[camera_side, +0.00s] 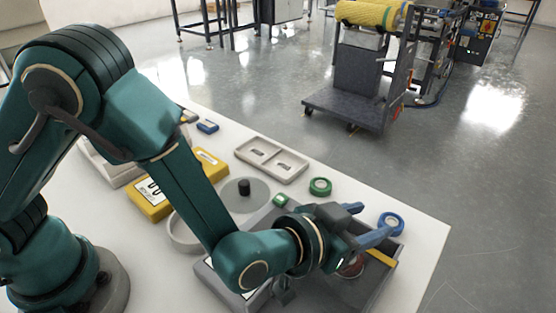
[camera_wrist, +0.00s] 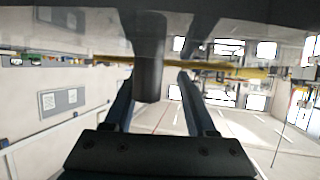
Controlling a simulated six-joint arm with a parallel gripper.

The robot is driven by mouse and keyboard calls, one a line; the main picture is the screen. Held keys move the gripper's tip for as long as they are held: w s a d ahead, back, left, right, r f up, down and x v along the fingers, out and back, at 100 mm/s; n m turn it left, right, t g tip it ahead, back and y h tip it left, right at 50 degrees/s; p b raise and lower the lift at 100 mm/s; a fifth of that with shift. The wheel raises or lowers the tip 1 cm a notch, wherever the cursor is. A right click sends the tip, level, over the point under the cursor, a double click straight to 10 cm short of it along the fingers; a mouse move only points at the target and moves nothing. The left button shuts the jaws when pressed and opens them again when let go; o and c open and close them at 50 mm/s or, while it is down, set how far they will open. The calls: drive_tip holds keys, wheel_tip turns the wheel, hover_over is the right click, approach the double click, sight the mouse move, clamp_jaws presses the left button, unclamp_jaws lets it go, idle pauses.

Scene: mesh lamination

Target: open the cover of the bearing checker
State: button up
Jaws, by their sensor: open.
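A dark grey open box (camera_side: 392,278) at the front right of the table, under my gripper, looks like the bearing checker. A yellow strip (camera_side: 381,258) lies along its right side and a reddish round part (camera_side: 352,268) shows inside. My arm hides much of the box, and I cannot clearly make out its cover. My gripper (camera_side: 380,221) is open above the box, its blue fingers pointing right. In the wrist view the fingers (camera_wrist: 157,82) are apart, with a dark cylinder (camera_wrist: 150,60) and a yellow bar (camera_wrist: 225,68) beyond or between them; contact cannot be told.
A blue tape roll (camera_side: 391,223) is close beside the fingers. A green roll (camera_side: 320,187), a beige two-pocket tray (camera_side: 271,150), a grey disc (camera_side: 258,198) with a black knob and yellow cases (camera_side: 148,200) lie on the white table (camera_side: 425,240). Its right corner is clear.

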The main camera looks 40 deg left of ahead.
drive_tip(key=v, duration=0.5)
drive_tip(key=shift+d, duration=0.1)
drive_tip(key=shift+w+a+r+n+g, duration=0.2)
drive_tip(key=shift+a+r+g, duration=0.1)
drive_tip(key=shift+a+r, duration=0.15)
drive_tip(key=shift+w+a+r+n+g, duration=0.2)
drive_tip(key=shift+a+r+g, duration=0.1)
drive_tip(key=shift+r, duration=0.3)
drive_tip(key=shift+g+h, duration=0.5)
drive_tip(key=shift+g, duration=0.4)
drive_tip(key=a+r, duration=0.1)
drive_tip(key=s+a+r, duration=0.1)
drive_tip(key=a+r, duration=0.1)
drive_tip(key=shift+a, duration=0.15)
drive_tip(key=s+a+r+n+g+y, duration=0.1)
drive_tip(key=s+a+g+y, duration=0.1)
drive_tip(key=s+a, duration=0.6)
drive_tip(key=s+a+n+g+y, duration=0.1)
drive_tip(key=s+a+g+y, duration=0.1)
drive_tip(key=s+a, duration=0.6)
drive_tip(key=w+a+r+m+y, duration=0.2)
drive_tip(key=w+a+m, duration=0.2)
drive_tip(key=w+a, duration=0.1)
drive_tip(key=shift+w+a+t+y, duration=0.25)
drive_tip(key=shift+w+t+y, duration=0.05)
drive_tip(key=shift+t, duration=0.1)
drive_tip(key=shift+r, duration=0.1)
